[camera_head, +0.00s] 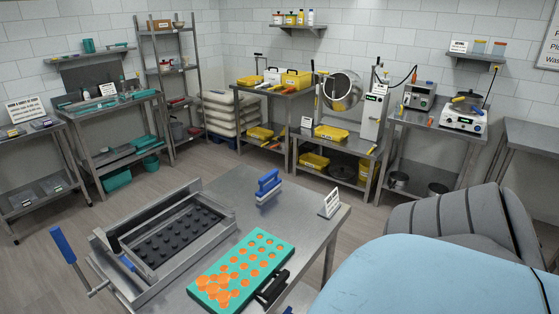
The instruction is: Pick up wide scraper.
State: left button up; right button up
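What looks like the wide scraper (268,186) is on the metal table in the middle of the head view. It has a blue handle above a pale, wide lower edge, and stands behind the teal mold. Nothing is seen touching it.
The tabletop around the scraper is clear.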

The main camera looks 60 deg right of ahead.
aim_at(264, 191)
jog(key=k+l, duration=0.1)
jog(key=l, duration=0.4)
jog(key=k+l, duration=0.1)
jog(key=l, duration=0.4)
jog(key=k+l, duration=0.1)
jog(key=l, duration=0.45)
jog(key=k+l, duration=0.1)
jog(key=l, duration=0.4)
